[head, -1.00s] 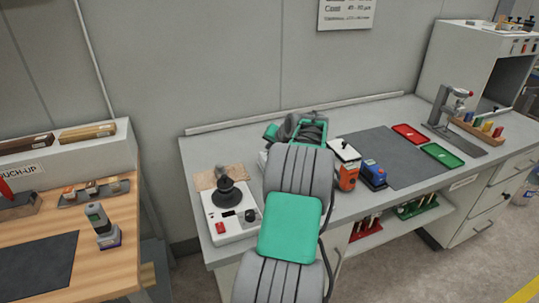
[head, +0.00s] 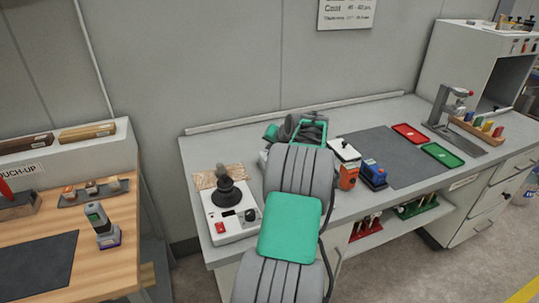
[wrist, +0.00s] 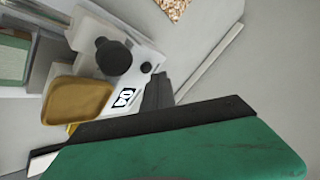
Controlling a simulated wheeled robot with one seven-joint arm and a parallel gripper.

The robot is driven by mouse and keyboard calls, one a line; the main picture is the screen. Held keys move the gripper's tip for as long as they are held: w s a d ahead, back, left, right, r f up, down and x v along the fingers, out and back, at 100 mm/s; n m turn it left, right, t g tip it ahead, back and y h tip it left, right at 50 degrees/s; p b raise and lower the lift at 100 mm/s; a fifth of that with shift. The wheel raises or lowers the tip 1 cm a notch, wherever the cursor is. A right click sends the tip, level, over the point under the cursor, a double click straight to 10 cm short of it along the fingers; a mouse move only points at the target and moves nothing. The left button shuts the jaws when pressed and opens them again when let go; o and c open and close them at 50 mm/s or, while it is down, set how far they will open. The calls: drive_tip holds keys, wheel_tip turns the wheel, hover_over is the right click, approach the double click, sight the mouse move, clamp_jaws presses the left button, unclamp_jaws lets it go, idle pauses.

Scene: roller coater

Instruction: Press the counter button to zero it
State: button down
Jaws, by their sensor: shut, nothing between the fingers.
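My gripper (wrist: 158,90) shows in the wrist view as dark fingers in front of a green body. It is shut and empty. Beside the fingers is a white device (wrist: 128,97) with a small two-digit display (wrist: 124,97), a round black knob (wrist: 113,55) and a gold-coloured pan (wrist: 77,101) nearby. The digits are hard to read, and I cannot tell which part is the counter button. The fingertips seem close to the device's edge; contact cannot be told. In the head view my arm hides most of that spot.
A white unit (head: 231,232) with a black cone and red switch stands left of my arm. An orange device (head: 347,176) and a blue device (head: 373,174) stand to its right. A speckled board (head: 205,181) lies behind the white unit. The dark mat (head: 385,151) is clear.

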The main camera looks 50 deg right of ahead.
drive_tip(key=shift+f, duration=0.25)
drive_tip(key=shift+f+b, duration=0.35)
drive_tip(key=shift+f, duration=0.15)
idle(0.7)
drive_tip(key=shift+r+p, duration=0.55)
drive_tip(key=shift+r, duration=0.3)
drive_tip(key=shift+r, duration=0.1)
drive_tip(key=shift+r+p, duration=1.55)
drive_tip(key=shift+r, duration=0.85)
